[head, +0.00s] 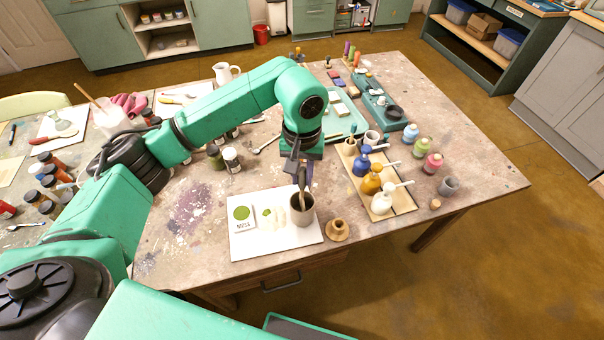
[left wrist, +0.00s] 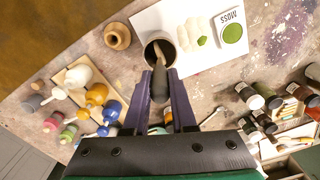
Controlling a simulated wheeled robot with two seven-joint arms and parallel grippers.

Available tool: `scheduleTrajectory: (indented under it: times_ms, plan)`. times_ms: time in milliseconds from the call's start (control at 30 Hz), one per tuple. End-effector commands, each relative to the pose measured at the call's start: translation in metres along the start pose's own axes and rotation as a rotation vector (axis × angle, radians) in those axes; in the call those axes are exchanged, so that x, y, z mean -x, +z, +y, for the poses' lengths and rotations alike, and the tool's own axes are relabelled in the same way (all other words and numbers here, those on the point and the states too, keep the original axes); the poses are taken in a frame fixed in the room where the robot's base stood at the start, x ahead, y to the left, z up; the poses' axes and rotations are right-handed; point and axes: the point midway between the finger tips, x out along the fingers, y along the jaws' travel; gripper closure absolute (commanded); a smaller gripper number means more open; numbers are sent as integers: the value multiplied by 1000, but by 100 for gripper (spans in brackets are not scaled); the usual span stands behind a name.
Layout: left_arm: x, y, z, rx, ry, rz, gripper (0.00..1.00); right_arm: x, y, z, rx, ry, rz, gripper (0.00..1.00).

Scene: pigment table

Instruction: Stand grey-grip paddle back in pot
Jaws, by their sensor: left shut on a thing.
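My left gripper (head: 303,184) is shut on the paddle's grey grip (left wrist: 159,84), pointing down above the front of the table. The paddle's pale wooden lower part (head: 303,200) reaches down to the mouth of the grey pot (head: 303,220). In the left wrist view the wooden part (left wrist: 165,57) overlaps the pot's opening (left wrist: 150,44). How deep its end sits is hidden. The pot stands upright on the right part of a white board (head: 262,245). My right gripper is not in view.
A green swatch card marked MOSS (head: 242,216) and green smears lie left of the pot. A small wooden holder (head: 337,230) stands close at its right. A tray (head: 403,206) of blue, yellow and white pump bottles is farther right. Paint jars (head: 231,160) stand behind.

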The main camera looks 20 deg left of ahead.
Motion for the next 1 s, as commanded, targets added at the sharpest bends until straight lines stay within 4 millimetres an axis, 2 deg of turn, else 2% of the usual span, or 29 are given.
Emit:
scheduleTrajectory:
  times_ms: [33,300,333,400,767,867,1000]
  plan:
    - [-4,0,0,1,0,1,100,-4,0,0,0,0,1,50]
    - [-3,0,0,1,0,0,100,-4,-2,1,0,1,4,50]
    - [-3,0,0,0,0,0,68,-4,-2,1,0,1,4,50]
    - [-3,0,0,0,0,0,41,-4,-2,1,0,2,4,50]
    - [-1,-1,0,0,0,2,41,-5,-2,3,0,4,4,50]
    - [10,-1,0,0,1,4,41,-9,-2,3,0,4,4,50]
    - [42,-2,1,1,3,8,41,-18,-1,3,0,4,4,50]
